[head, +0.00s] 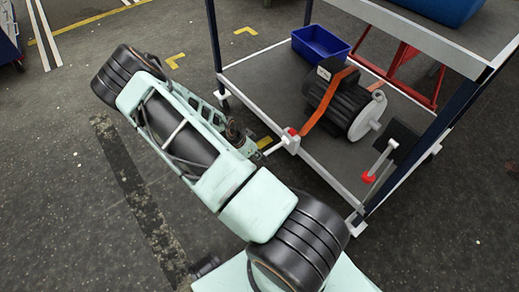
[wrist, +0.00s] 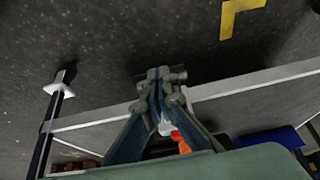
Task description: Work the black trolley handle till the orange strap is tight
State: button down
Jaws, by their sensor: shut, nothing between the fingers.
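A black motor (head: 335,102) lies on the trolley's lower shelf with an orange strap (head: 322,102) over it. The strap runs down to a pale winch block with a red top (head: 292,134) on the shelf's near-left edge. A pale rod (head: 273,149) sticks out from the block towards my gripper (head: 240,138). In the wrist view my gripper (wrist: 158,88) is shut and empty, outside the shelf edge. A short dark cylinder (wrist: 179,72), perhaps the handle's grip, shows right beside the fingertips; contact cannot be told. The orange strap (wrist: 184,147) shows partly behind the fingers.
The trolley's dark posts (head: 214,45) and upper shelf (head: 430,38) frame the motor. A blue bin (head: 320,43) stands at the back of the lower shelf. A grey lever with a red end (head: 380,160) is at the right. The floor left of the trolley is open.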

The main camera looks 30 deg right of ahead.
notch_tip(320, 180, down, 3)
jog(key=shift+a+r+b, duration=0.15)
jog(key=shift+r+b, duration=0.05)
jog(key=shift+b, duration=0.25)
dwell(1.1)
jog(key=d+r+p, duration=0.1)
jog(key=r, duration=0.1)
jog(key=d+r+p, duration=0.1)
jog(key=r, duration=0.1)
jog(key=shift+w+d+r, duration=0.1)
jog(key=shift+d, duration=0.1)
jog(key=d+r+p+v, duration=0.1)
jog(key=p+v, duration=0.2)
jog(key=v, duration=0.6)
jog(key=shift+d, duration=0.35)
notch_tip(320, 180, up, 10)
jog(key=y+p, duration=0.1)
jog(key=p, duration=0.6)
send_over(270, 150)
jog(key=shift+d, duration=0.15)
